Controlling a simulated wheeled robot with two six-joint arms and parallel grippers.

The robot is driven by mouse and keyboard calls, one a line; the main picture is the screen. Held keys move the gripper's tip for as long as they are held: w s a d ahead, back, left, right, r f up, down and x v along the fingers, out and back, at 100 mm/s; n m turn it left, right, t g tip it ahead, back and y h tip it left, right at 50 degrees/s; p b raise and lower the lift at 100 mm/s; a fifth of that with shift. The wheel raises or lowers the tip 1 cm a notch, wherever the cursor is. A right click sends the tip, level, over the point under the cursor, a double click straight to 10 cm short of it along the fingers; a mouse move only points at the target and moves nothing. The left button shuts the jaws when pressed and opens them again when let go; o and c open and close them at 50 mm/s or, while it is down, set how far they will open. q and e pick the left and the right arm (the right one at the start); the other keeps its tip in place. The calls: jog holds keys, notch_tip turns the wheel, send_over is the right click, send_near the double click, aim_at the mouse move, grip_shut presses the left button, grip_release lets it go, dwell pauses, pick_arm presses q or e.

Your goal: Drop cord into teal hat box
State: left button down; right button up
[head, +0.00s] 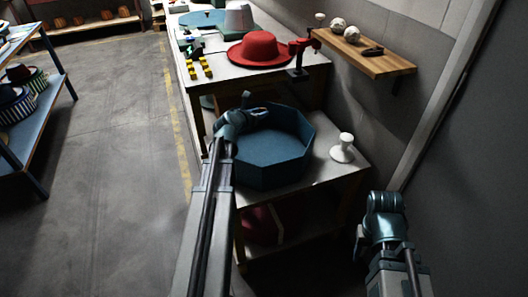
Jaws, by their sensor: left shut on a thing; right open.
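The teal hat box (288,172) is an open, many-sided box on a pale low table, and its inside looks empty where I can see it. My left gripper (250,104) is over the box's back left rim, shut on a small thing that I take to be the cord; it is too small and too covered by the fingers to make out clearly. My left arm hides part of the box's left side. My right arm is at the lower right, apart from the box, and its gripper fingers do not show.
A white spool-like stand (343,149) is right of the box on the low table (318,183). Behind, a higher workbench (305,72) holds a red hat (260,50) and yellow blocks (200,66). A wooden wall shelf (366,55) juts out at right.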

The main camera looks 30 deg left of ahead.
pick_arm(q)
notch_tip(320, 180, down, 5)
jog(key=b, duration=0.4)
pick_arm(e)
notch_tip(320, 180, down, 5)
pick_arm(q)
jog(key=shift+c, duration=2.3)
grip_release()
jog(key=shift+s, duration=0.1)
pick_arm(e)
jog(key=shift+r, duration=0.1)
